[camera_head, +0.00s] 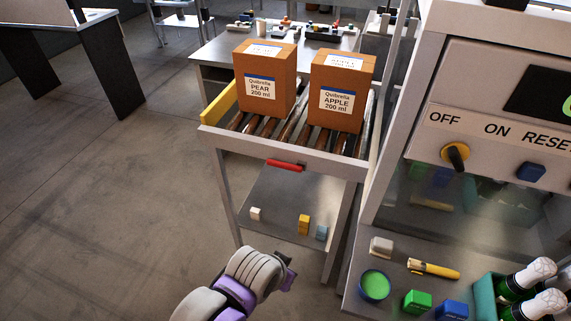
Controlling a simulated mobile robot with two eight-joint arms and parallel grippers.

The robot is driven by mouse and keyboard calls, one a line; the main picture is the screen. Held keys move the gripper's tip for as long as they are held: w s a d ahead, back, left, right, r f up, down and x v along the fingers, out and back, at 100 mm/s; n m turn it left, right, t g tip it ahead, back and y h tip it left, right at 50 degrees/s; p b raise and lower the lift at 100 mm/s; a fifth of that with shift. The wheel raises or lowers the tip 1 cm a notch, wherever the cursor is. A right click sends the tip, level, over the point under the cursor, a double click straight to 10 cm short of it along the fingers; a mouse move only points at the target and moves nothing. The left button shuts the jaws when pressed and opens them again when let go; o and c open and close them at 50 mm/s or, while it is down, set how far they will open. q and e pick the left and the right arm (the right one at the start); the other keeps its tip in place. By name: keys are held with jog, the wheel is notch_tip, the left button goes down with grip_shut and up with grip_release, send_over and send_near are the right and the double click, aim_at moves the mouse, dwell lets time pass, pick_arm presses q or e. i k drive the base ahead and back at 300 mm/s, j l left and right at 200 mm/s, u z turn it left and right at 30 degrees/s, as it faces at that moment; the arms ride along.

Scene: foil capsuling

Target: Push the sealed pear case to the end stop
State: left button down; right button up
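The pear case (265,88) is a brown carton labelled "Quibrella PEAR 200 ml". It stands upright on the left part of a roller conveyor (287,132), and its top looks closed with a label across it. A yellow bar (219,101) runs along the conveyor's left edge, beside the case; I cannot tell whether it is the end stop. My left gripper (288,272) is low in the foreground, in front of the conveyor and well away from the case. Its fingers are small and dark, and their opening is unclear. My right gripper is not in view.
An apple case (341,92) stands right of the pear case on the rollers. Floor at left is clear.

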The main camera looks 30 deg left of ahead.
aim_at(265, 71)
jog(key=u, duration=1.25)
jog(key=i+j+u, duration=0.15)
jog(key=i+j, duration=0.25)
jog(key=i, duration=0.15)
